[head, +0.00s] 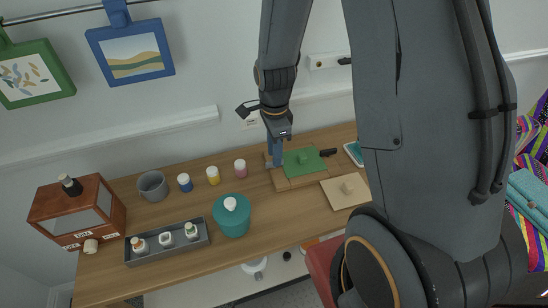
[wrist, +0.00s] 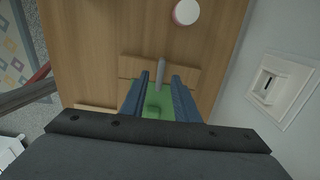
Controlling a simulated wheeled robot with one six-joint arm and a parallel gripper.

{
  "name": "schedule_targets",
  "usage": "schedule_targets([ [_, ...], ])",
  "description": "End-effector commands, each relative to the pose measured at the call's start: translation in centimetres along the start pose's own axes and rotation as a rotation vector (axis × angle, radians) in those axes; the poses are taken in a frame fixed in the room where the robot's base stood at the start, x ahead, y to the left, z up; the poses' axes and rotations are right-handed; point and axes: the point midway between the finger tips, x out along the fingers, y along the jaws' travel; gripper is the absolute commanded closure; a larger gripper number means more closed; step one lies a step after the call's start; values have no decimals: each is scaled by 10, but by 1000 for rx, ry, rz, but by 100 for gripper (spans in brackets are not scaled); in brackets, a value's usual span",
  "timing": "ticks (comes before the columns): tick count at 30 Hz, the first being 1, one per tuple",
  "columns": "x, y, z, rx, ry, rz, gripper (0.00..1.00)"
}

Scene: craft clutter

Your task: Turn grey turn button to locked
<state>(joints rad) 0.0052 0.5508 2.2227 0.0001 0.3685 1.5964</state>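The grey turn button (wrist: 161,73) shows in the wrist view as a narrow bar lying across the wooden edge strip beside a green panel. My gripper (wrist: 161,75) is open, with one blue finger on each side of the button. Whether the fingers touch it I cannot tell. The green panel (head: 294,168) with its green knob (head: 304,158) lies in a wooden frame (head: 283,184) on the table in the head view. There my gripper (head: 274,161) is at the frame's left back corner and the button is not clearly visible.
A black object (head: 328,152) is at the frame's right. A wall plate (wrist: 279,85) is close by.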

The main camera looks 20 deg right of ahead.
Motion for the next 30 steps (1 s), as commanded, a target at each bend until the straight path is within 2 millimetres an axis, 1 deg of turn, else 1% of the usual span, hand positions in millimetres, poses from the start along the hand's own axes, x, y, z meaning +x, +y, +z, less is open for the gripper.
schedule_targets([
  [1,-8,-2,0,0,0,-5,72],
  [6,-31,-2,0,0,0,-5,72],
  [12,-49,-1,0,0,0,-3,72],
  [18,-53,0,0,0,0,-1,72],
  [30,-53,0,0,0,0,-1,72],
])
